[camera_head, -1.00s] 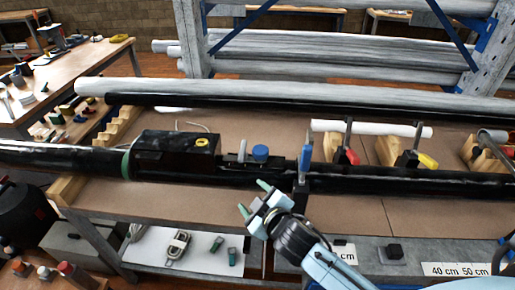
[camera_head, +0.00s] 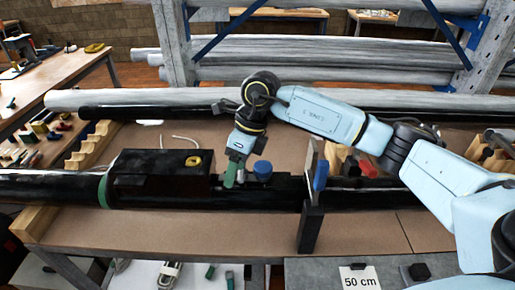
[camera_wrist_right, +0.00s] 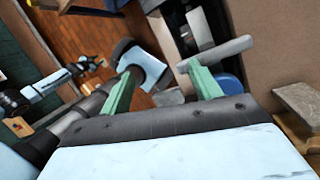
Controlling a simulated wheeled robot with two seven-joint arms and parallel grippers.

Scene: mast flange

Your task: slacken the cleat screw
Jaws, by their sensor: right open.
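My right gripper (camera_head: 232,176) reaches over the black mast (camera_head: 60,187) from behind and points down, with its fingertips just left of a round blue knob (camera_head: 263,168). In the right wrist view the two green fingers (camera_wrist_right: 162,90) are apart, with nothing held between them. A grey T-shaped bar (camera_wrist_right: 216,54), perhaps the cleat screw, shows by the right fingertip; I cannot tell whether they touch. The blue knob (camera_wrist_right: 229,88) is partly hidden behind that finger. A small pale-blue and dark arm at the left of the wrist view seems to be my left one, its gripper (camera_wrist_right: 88,63) too small to read.
A black box with a yellow ring (camera_head: 193,161) sits on the mast to the left. An upright dark post with a blue-handled clamp (camera_head: 321,176) stands to the right. A red-handled clamp (camera_head: 368,168) is beyond it. The bench front (camera_head: 180,228) is clear.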

